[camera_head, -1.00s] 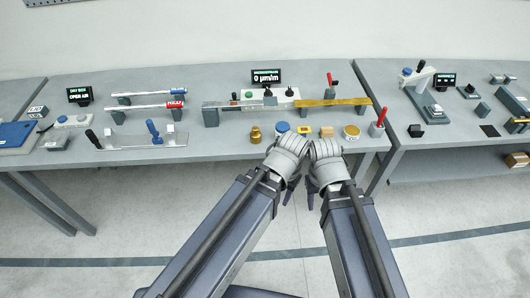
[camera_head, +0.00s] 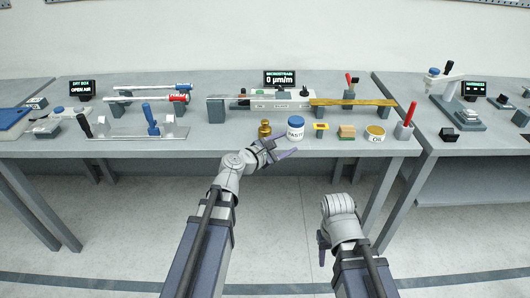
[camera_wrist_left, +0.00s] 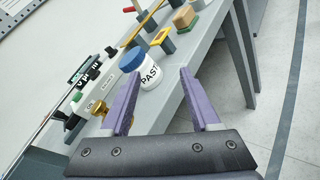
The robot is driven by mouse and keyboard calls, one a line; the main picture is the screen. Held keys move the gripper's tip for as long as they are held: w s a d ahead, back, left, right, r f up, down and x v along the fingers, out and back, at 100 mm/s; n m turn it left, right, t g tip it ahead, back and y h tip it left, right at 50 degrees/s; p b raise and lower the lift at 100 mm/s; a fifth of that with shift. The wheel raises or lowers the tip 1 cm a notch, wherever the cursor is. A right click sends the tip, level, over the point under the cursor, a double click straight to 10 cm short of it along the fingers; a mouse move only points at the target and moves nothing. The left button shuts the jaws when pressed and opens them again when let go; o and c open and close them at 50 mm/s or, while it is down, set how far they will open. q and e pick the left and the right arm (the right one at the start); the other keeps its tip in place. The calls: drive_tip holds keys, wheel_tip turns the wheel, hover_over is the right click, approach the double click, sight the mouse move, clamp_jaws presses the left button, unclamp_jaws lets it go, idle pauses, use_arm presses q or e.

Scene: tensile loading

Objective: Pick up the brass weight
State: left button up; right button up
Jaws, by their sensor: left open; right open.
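The brass weight (camera_head: 265,128) is a small gold knobbed piece standing upright near the table's front edge, left of the blue-lidded paste jar (camera_head: 296,128). My left gripper (camera_head: 281,147) is open and empty at the front edge, just in front of and right of the weight. In the left wrist view the weight (camera_wrist_left: 99,107) shows outside the jaws, beside the left finger, which hides part of it. The paste jar (camera_wrist_left: 144,72) is ahead, between the open fingers (camera_wrist_left: 159,80). My right gripper (camera_head: 322,246) hangs in front of the table, mostly hidden behind its wrist.
A yellow-and-black item (camera_head: 320,128), a sponge-like block (camera_head: 346,132), an oil tin (camera_head: 375,133) and a red-handled tool in a holder (camera_head: 405,125) stand right along the front edge. A long beam rig (camera_head: 280,103) lies behind. The floor in front is clear.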

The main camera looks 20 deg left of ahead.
sight(264, 127)
use_arm(q)
drive_tip(key=a+n+t+y+b, duration=0.1)
drive_tip(key=a+n, duration=0.2)
drive_tip(key=w+a+f+n+t+y+b, duration=0.1)
drive_tip(key=a+n, duration=0.2)
drive_tip(key=a, duration=0.1)
drive_tip(key=w+a+n+t+y+b, duration=0.1)
drive_tip(key=a+n+y, duration=0.1)
drive_tip(key=a+n, duration=0.1)
drive_tip(key=shift+w+a+f+n+t+b, duration=0.2)
drive_tip(key=shift+a+n+t+b, duration=0.1)
drive_tip(key=shift+a, duration=0.25)
drive_tip(key=shift+w+d, duration=0.2)
drive_tip(key=shift+w, duration=0.95)
drive_tip(key=shift+w+d+f, duration=0.1)
drive_tip(key=shift+w+d, duration=0.1)
drive_tip(key=shift+w, duration=0.7)
drive_tip(key=shift+w+d+f, duration=0.1)
drive_tip(key=shift+w+d, duration=0.1)
drive_tip(key=shift+w, duration=0.75)
drive_tip(key=shift+w+d, duration=0.2)
drive_tip(key=shift+w, duration=0.7)
drive_tip(key=shift+s, duration=0.1)
clamp_jaws()
use_arm(e)
wheel_tip(264, 127, down, 6)
